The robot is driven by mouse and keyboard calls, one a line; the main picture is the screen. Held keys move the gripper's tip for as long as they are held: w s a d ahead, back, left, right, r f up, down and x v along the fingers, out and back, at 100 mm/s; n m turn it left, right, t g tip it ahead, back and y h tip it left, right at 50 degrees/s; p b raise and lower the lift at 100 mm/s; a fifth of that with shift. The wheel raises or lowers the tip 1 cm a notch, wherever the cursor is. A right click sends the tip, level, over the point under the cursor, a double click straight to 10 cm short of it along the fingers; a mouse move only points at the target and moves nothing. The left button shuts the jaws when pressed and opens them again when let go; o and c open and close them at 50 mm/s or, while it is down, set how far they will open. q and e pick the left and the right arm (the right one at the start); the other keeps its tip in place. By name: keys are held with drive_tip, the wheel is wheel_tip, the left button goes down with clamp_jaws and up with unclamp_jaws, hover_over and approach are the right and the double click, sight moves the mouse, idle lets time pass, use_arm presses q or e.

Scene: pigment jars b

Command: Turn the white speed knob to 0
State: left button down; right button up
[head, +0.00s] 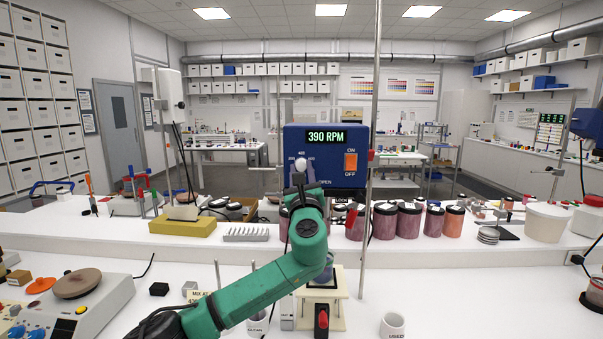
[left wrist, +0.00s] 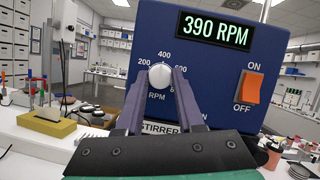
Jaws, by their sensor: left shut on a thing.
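The blue stirrer control box (head: 337,178) stands upright ahead of me, its display (head: 326,136) reading 390 RPM. The white speed knob (head: 301,165) is on its front face; in the left wrist view the knob (left wrist: 160,75) sits under a dial marked 200, 400 and 600. Its pointer mark is too small to make out. My left gripper (head: 299,182) is shut on the knob, and in the left wrist view its two fingers (left wrist: 160,82) flank it. The zero mark does not show, and the fingers cover part of the dial's lower print. My right gripper is not in view.
An orange ON/OFF switch (head: 351,162) is right of the knob. A metal rod (head: 373,100) rises beside the box. Several lidded pigment jars (head: 409,221) stand below right. A hotplate (head: 80,295) is at the left, and a cup marked USED (head: 392,325) at the front.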

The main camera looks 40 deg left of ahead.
use_arm(q)
drive_tip(key=n+g+y+b, duration=0.1)
drive_tip(key=n+g, duration=0.1)
drive_tip(key=n, duration=0.2)
drive_tip(key=shift+w+d+f, duration=0.1)
drive_tip(key=n+g+b, duration=0.1)
drive_tip(key=n, duration=0.2)
drive_tip(key=shift+n+g+y, duration=0.3)
drive_tip(key=shift+y, duration=0.1)
drive_tip(key=n+g, duration=0.1)
drive_tip(key=n, duration=0.2)
drive_tip(key=shift+w+d, duration=0.1)
drive_tip(key=n, duration=0.1)
drive_tip(key=n+g, duration=0.2)
drive_tip(key=n, duration=0.1)
drive_tip(key=shift+r+h, duration=0.3)
drive_tip(key=n, duration=0.1)
drive_tip(key=n+h, duration=0.1)
drive_tip(key=n, duration=0.1)
drive_tip(key=n+g, duration=0.1)
drive_tip(key=n, duration=0.1)
drive_tip(key=shift+r+h, duration=0.25)
drive_tip(key=shift+h, duration=0.15)
drive_tip(key=n+h+p, duration=0.1)
drive_tip(key=n+h, duration=0.1)
drive_tip(key=n, duration=0.3)
drive_tip(key=shift+r, duration=0.1)
drive_tip(key=c, duration=0.5)
unclamp_jaws()
